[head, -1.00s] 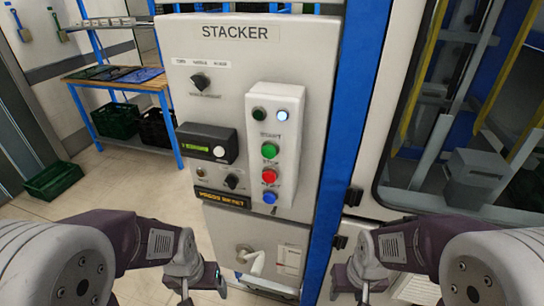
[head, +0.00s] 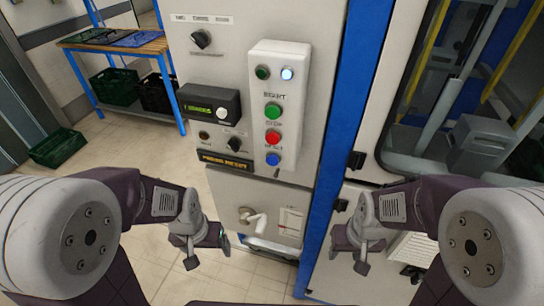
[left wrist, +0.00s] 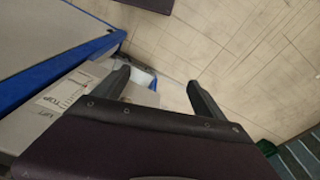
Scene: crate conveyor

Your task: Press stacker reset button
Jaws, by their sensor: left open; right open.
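The stacker's white button box (head: 290,62) is on the grey control panel in the head view. From top to bottom it has two small lamps, a green button (head: 273,110), a red button (head: 273,137) and a blue button (head: 272,159). The small label just above the blue button seems to read RESET but is blurred. My left gripper (head: 208,245) is open and empty, below and left of the box. My right gripper (head: 350,255) is open and empty, below and right of it. Neither touches a button. The left wrist view shows the open left fingers (left wrist: 158,82).
A black display unit (head: 207,103) and knobs sit left of the box. A blue post (head: 345,110) and a windowed door stand right. Green crates (head: 57,148) and a blue-framed table stand left; the floor between is clear.

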